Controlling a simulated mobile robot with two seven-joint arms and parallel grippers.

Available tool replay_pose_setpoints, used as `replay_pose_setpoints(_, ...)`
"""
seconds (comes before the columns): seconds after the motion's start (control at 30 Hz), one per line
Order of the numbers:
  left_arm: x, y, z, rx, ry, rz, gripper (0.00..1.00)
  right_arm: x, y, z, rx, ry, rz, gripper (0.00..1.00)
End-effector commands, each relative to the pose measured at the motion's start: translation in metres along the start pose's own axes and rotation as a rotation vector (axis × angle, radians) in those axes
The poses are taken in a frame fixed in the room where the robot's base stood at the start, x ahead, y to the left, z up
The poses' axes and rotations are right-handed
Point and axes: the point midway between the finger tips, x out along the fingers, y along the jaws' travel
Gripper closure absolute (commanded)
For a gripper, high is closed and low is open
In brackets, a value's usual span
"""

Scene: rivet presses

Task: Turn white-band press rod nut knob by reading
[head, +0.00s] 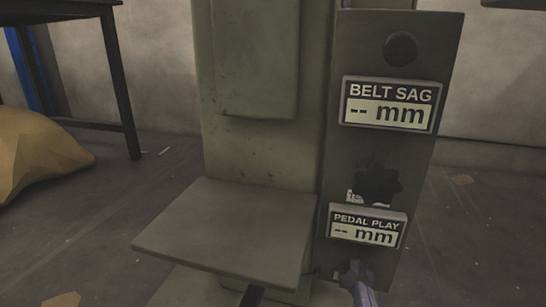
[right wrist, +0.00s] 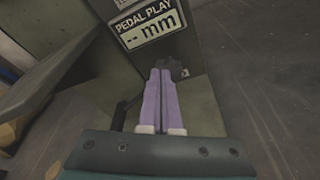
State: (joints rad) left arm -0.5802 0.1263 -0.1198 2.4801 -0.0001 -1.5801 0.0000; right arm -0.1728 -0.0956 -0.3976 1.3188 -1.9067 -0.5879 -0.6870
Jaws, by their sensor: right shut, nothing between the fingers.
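A grey-green press (head: 260,150) stands in the middle of the head view, with a dark side panel (head: 440,60). The panel has a "BELT SAG" display (head: 390,103) and, lower, a "PEDAL PLAY" display (head: 366,227); both read "-- mm". A dark star-shaped knob (head: 378,184) sits between them. A second dark knob (head: 353,272) is under the lower display. My right gripper (head: 364,290), with purple fingers, is shut and empty, its tips at or close to this lower knob; contact is unclear. The right wrist view shows the fingers (right wrist: 165,78) pressed together. No white band is visible.
A flat pedal plate (head: 230,232) juts out left of the panel. A round black button (head: 400,48) is at the panel's top. A yellow-brown sack (head: 38,150) and a dark table (head: 125,90) stand at the left. The floor right of the panel looks mostly clear.

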Motion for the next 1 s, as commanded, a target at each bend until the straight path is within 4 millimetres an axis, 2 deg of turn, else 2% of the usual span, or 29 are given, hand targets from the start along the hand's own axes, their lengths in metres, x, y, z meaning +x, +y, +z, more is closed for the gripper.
replay_pose_setpoints(0.2, 0.005, 0.000, 0.002, 0.000, 0.000, 0.000, 0.50, 0.028, 0.000, 0.006, 0.000, -0.002, 0.000, 1.00)
replay_pose_setpoints(0.33, 0.006, 0.001, 0.002, -0.002, 0.000, 0.001, 0.50, 0.038, 0.000, 0.009, 0.000, -0.001, 0.002, 1.00)
replay_pose_setpoints(1.0, 0.008, 0.003, 0.002, -0.010, 0.002, 0.008, 0.50, 0.043, -0.001, 0.009, 0.001, 0.001, 0.000, 1.00)
